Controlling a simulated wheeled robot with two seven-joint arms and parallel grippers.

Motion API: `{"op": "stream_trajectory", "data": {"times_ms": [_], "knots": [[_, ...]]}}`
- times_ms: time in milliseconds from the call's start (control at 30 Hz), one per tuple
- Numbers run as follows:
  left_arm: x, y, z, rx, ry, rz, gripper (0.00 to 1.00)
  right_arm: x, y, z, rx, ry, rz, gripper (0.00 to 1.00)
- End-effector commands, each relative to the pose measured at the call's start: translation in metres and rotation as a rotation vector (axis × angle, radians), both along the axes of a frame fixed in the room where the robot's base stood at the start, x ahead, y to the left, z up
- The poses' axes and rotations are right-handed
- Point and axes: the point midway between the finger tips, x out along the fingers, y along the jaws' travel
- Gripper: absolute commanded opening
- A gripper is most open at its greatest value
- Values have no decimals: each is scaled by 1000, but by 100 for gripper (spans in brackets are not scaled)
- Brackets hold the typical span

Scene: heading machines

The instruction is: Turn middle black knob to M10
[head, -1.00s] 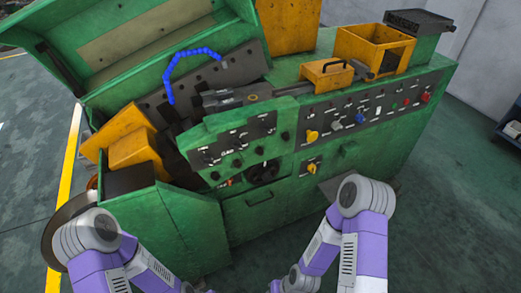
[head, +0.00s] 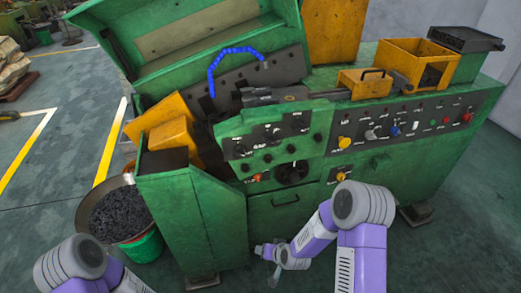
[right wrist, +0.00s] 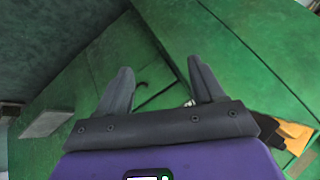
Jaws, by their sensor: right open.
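The green machine's tilted front panel (head: 268,140) carries several small black knobs in the head view. The knob near the middle of its upper row (head: 272,132) is small, and its markings are too small to read. My right gripper (head: 266,262) is low in front of the machine's lower door, below the panel and apart from the knobs. In the right wrist view my right gripper (right wrist: 160,72) is open and empty, with green machine surface beyond it. Only a link of my left arm shows at the lower left; its gripper is out of frame.
A yellow knob (head: 344,142) and coloured buttons sit on the right-hand panel. A bin of dark pieces (head: 118,212) stands at left. The raised green lid (head: 190,35) is above.

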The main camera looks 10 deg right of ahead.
Motion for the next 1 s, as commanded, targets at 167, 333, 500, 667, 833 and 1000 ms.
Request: {"op": "stream_trajectory", "data": {"times_ms": [167, 333, 500, 667, 833, 1000], "knots": [[0, -1, -46, -1, -1, -1, 43, 138, -38, 100, -16, -485, -131, 68], [0, 0, -66, 0, 0, -1, 43, 192, -59, 205, 8, -808, -201, 68], [0, 0, -73, 0, 0, -1, 43, 206, -69, 258, 24, -949, -229, 68], [0, 0, -71, 0, 0, -1, 43, 218, -69, 265, 27, -963, -233, 68], [0, 0, -69, -1, -1, -1, 43, 241, -68, 263, 27, -960, -232, 68], [0, 0, -68, 0, 0, -1, 43, 263, -68, 263, 27, -960, -232, 68]]}}
